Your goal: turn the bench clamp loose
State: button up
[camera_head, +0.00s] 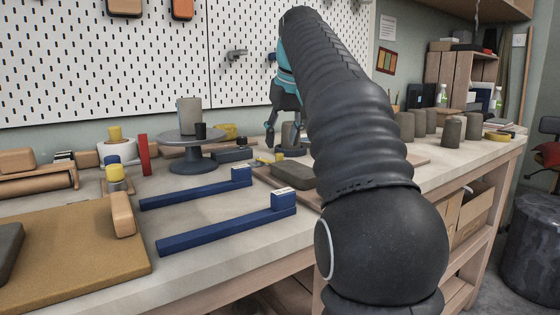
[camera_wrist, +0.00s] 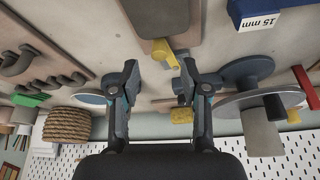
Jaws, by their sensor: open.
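A small yellow handle-like piece, which looks like part of the bench clamp (camera_wrist: 165,52), shows in the wrist view at the edge of a grey-brown slab. In the head view a yellow piece (camera_head: 263,161) lies on the bench just left of my gripper. The clamp's body is hard to make out. My gripper (camera_wrist: 159,72) is open, with its two dark fingers on either side of the yellow piece and nothing visibly held. In the head view my gripper (camera_head: 286,142) points down near the back of the bench, partly hidden by my arm.
Two blue bars (camera_head: 215,232) lie in front, with a grey slab (camera_head: 292,175) on a board. A rope coil (camera_wrist: 67,126) stands to the left in the wrist view. A white pegboard (camera_head: 100,70) rises behind.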

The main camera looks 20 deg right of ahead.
aim_at(280, 154)
jog(key=b+x, duration=0.1)
jog(key=x, duration=0.3)
jog(key=shift+w+d+f, duration=0.1)
jog(key=shift+w+f, duration=0.05)
jog(key=shift+f, duration=0.25)
grip_shut()
